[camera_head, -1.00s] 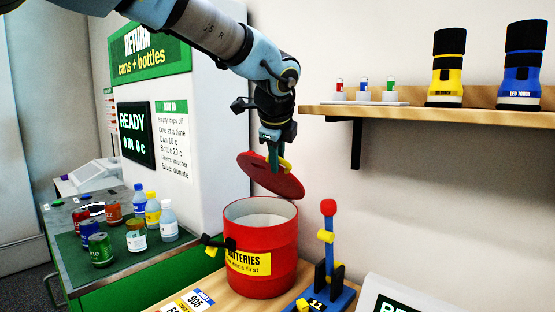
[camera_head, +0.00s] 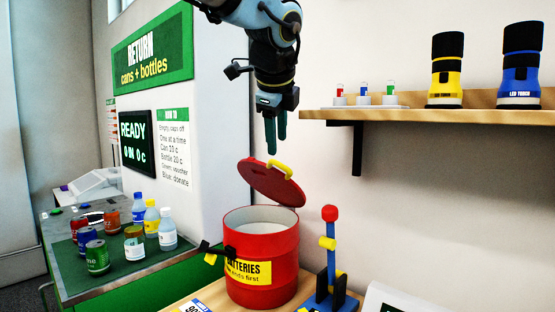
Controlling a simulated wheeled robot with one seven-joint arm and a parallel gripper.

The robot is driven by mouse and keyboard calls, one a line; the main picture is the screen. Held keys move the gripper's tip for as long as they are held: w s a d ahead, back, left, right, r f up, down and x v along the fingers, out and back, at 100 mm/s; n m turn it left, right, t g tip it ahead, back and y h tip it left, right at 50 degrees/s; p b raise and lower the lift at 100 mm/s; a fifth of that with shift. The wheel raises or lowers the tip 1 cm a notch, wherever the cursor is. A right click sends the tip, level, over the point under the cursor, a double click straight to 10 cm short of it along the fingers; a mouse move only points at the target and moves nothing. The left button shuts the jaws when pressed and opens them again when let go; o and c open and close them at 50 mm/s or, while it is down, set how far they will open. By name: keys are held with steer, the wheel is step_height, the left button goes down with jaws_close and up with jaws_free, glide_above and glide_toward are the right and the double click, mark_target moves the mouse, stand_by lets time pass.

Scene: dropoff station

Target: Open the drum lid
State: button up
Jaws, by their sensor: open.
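A red drum (camera_head: 262,282) with a yellow batteries label stands on the wooden counter, its top uncovered and its pale inside showing. Its red lid (camera_head: 268,188) is tilted up above the back of the rim. The lid has a yellow handle (camera_head: 281,169) on its upper face. My gripper (camera_head: 275,148) points down above the lid, open and empty, with its fingertips a little above the handle and apart from it.
A blue stand with a red-topped lever (camera_head: 329,240) is right of the drum. A shelf (camera_head: 420,116) with torches (camera_head: 446,70) is at upper right. Several cans and bottles (camera_head: 134,243) stand on the green counter at left.

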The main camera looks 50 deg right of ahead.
steer(key=shift+v, duration=1.05)
steer(key=shift+c, duration=0.3)
